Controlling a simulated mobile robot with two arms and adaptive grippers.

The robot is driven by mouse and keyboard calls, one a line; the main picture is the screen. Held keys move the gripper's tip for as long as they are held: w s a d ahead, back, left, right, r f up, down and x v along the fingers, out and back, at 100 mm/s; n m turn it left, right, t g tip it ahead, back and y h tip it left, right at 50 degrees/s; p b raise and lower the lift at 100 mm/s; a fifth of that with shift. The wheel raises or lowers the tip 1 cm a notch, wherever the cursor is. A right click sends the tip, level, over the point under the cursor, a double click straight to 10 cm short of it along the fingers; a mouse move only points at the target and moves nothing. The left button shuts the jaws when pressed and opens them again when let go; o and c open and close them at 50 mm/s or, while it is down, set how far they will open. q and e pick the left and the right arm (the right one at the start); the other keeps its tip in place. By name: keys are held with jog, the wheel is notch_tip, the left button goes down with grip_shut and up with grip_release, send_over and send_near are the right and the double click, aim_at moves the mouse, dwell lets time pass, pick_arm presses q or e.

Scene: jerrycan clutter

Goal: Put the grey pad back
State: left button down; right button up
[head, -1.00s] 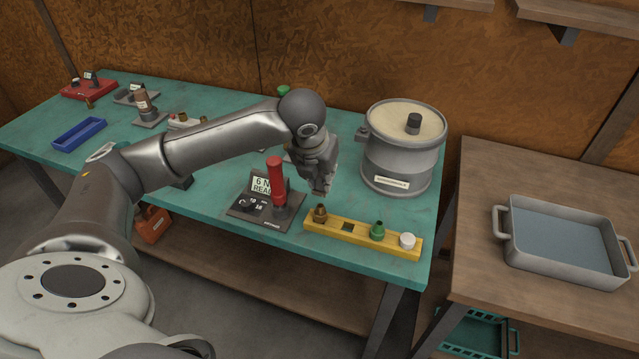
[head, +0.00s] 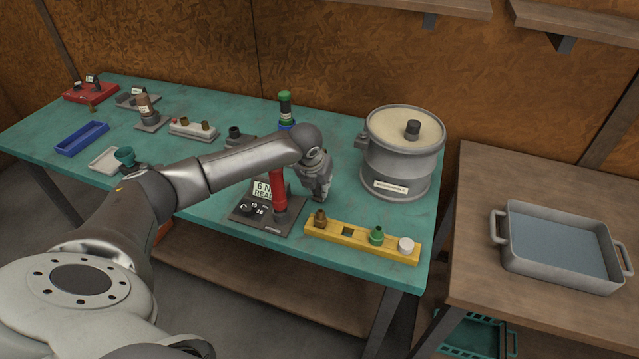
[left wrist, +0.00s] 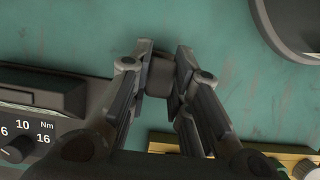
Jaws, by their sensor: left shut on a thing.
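My left gripper (head: 319,196) is over the teal bench, behind the yellow rack and right of the red-handled tester. In the left wrist view its fingertips (left wrist: 161,75) are shut on a small dark grey piece (left wrist: 160,78), which looks like the grey pad. The fingers hide part of it, and it cannot be made out in the head view. The yellow rack (head: 391,250) holds a brass fitting (head: 320,219), a green fitting (head: 377,236) and a white cap (head: 406,245). A dark square recess (head: 348,231) shows between the brass and green fittings. My right gripper is not in view.
The tester (head: 266,214) with its upright red handle (head: 278,189) stands close left of my gripper. A large grey drum (head: 398,165) stands close behind right. A grey tray (head: 560,245) is on the wooden table. Several fittings and a blue tray (head: 82,138) lie further left.

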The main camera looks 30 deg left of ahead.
pick_arm(q)
jog(key=shift+f, duration=0.15)
jog(key=shift+f, duration=0.1)
jog(key=c, duration=1.3)
grip_release()
jog(key=shift+c, duration=0.2)
jog(key=v, duration=1.2)
jog(key=shift+b, duration=0.3)
